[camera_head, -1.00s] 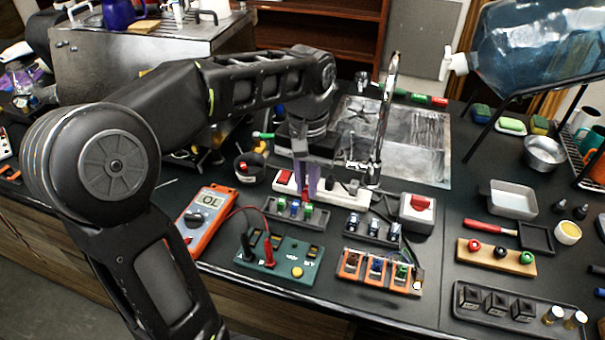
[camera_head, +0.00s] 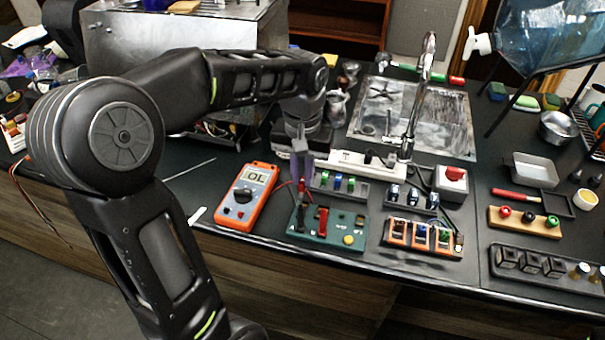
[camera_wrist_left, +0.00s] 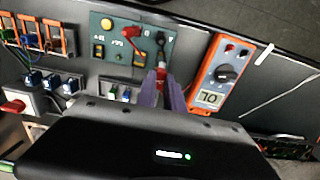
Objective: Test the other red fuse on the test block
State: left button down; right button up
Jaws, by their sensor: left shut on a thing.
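My left gripper (camera_head: 301,182) points down behind the green test block (camera_head: 365,252), by the left end of the fuse rack. Its purple fingers are shut on a small red fuse, and in the wrist view the red fuse (camera_wrist_left: 159,76) shows at the fingertips, above the bench. The test block carries a black probe (camera_head: 300,221), a red probe (camera_head: 322,219) and a yellow button (camera_head: 348,240). The orange multimeter (camera_head: 247,197) left of it reads OL. The fuse rack (camera_head: 354,198) holds green and blue fuses. My right gripper is not in view.
An orange-framed block (camera_head: 422,238) stands right of the test block. Behind are a rack of blue-and-white parts (camera_head: 412,199), a red-switch box (camera_head: 451,184) and a white power strip (camera_head: 368,160). The sink and tap (camera_head: 415,90) lie farther back. The bench's front edge is close.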

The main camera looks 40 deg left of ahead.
aim_at(303, 192)
pick_arm(q)
jog(key=shift+f+b, duration=2)
jog(key=shift+f, duration=0.7)
jog(key=shift+f+b, duration=0.5)
jog(key=shift+f, duration=0.3)
jog(key=shift+r, duration=0.15)
dwell(2.3)
jog(key=shift+r+p, duration=2)
jog(key=shift+r, duration=0.4)
